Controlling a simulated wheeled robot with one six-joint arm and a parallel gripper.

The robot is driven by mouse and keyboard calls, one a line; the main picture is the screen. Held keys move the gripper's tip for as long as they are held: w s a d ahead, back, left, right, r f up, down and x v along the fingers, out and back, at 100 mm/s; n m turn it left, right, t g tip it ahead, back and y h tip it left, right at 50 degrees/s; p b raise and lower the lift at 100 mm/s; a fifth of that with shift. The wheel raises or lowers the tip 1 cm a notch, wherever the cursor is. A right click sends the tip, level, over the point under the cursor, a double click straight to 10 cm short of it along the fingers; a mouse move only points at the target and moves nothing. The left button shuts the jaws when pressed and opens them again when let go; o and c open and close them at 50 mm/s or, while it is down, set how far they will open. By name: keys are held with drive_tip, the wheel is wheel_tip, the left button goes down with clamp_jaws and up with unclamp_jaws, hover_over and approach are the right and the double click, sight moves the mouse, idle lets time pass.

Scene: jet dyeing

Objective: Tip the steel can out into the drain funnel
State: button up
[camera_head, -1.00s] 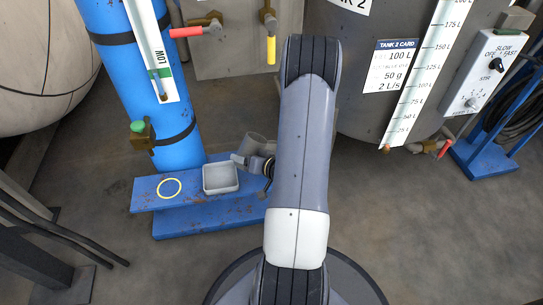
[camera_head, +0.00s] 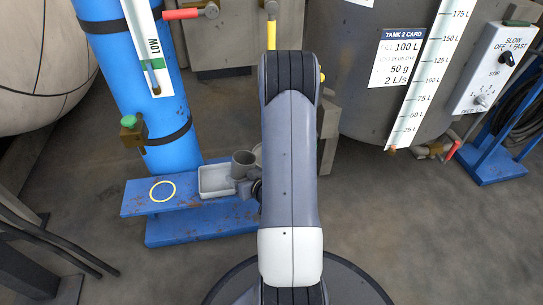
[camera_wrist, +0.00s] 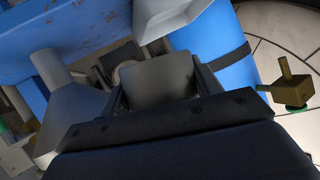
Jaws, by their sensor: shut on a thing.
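The steel can (camera_head: 243,162) is a small grey cup beside the right rim of the pale tray, with its mouth facing up in the head view. My gripper (camera_head: 247,186) is shut on it, and my arm partly hides the gripper. In the wrist view the can (camera_wrist: 160,78) sits between the jaws. A pale funnel shape with a narrow pipe (camera_wrist: 70,105), apparently the drain funnel, is beside the jaws at the left of the wrist view. In the head view a pale round rim (camera_head: 258,153) shows just behind the can, mostly hidden by my arm. The can's contents are not visible.
Tank 2 (camera_head: 362,110) is at the right. The floor between bench and tank is open.

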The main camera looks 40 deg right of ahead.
wheel_tip(320, 180, down, 2)
drive_tip(key=shift+a+h, duration=0.1)
drive_tip(key=shift+h, duration=0.2)
drive_tip(key=shift+a+f+n+h, duration=0.2)
drive_tip(key=shift+n+h, duration=0.2)
drive_tip(key=shift+n, duration=0.4)
